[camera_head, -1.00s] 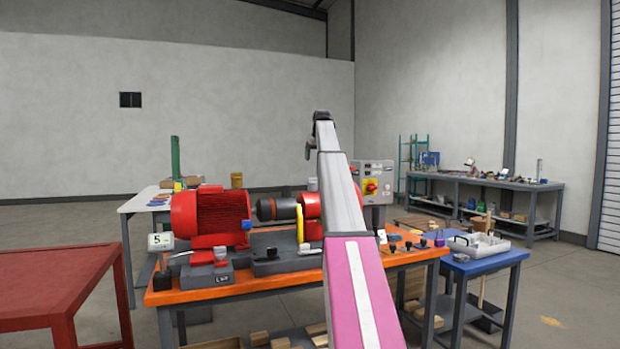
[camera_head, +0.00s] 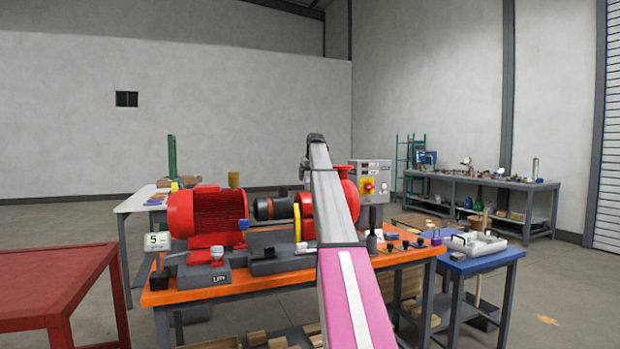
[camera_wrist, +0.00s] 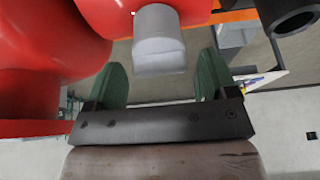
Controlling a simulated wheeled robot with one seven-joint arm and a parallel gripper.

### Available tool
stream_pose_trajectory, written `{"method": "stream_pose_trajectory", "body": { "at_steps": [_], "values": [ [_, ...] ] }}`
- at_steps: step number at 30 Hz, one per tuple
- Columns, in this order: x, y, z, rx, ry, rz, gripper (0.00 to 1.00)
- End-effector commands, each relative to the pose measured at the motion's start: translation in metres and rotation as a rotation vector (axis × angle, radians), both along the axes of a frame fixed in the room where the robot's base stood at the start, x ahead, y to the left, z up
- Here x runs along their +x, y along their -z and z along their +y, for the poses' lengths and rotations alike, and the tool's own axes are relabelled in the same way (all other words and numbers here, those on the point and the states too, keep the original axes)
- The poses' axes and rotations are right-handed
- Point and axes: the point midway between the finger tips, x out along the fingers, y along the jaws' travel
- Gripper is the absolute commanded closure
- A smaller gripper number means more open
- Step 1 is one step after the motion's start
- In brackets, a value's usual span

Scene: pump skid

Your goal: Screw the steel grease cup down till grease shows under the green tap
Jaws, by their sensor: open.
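In the wrist view a light grey metal cylinder (camera_wrist: 160,42), which looks like the steel grease cup, sticks out from a red housing (camera_wrist: 100,15). My gripper (camera_wrist: 161,70) is open, its two green fingers on either side of the cylinder's end, with a gap on each side. It does not grip it. In the head view my arm covers part of the red pump (camera_head: 349,190), and the cup cannot be made out there. No grease is visible.
The orange bench (camera_head: 240,290) carries the motor and pump. Small dark parts (camera_head: 405,244) lie at the right. A blue table (camera_head: 480,262) and a red table (camera_head: 50,285) flank the bench.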

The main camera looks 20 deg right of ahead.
Motion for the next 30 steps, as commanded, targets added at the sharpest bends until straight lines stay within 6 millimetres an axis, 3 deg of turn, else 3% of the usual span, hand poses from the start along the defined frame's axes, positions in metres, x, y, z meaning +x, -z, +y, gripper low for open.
{"method": "stream_pose_trajectory", "body": {
  "at_steps": [5, 9, 20, 30],
  "values": [
    [0.0000, -0.0002, 0.0000, 0.000, 0.000, 0.000, 0.25],
    [0.0000, -0.0003, 0.0000, 0.000, 0.000, 0.000, 0.70],
    [-0.0001, -0.0004, 0.0005, 0.000, 0.032, 0.000, 0.71],
    [0.0004, -0.0004, 0.0020, 0.000, 0.242, 0.000, 0.71]
  ]
}}
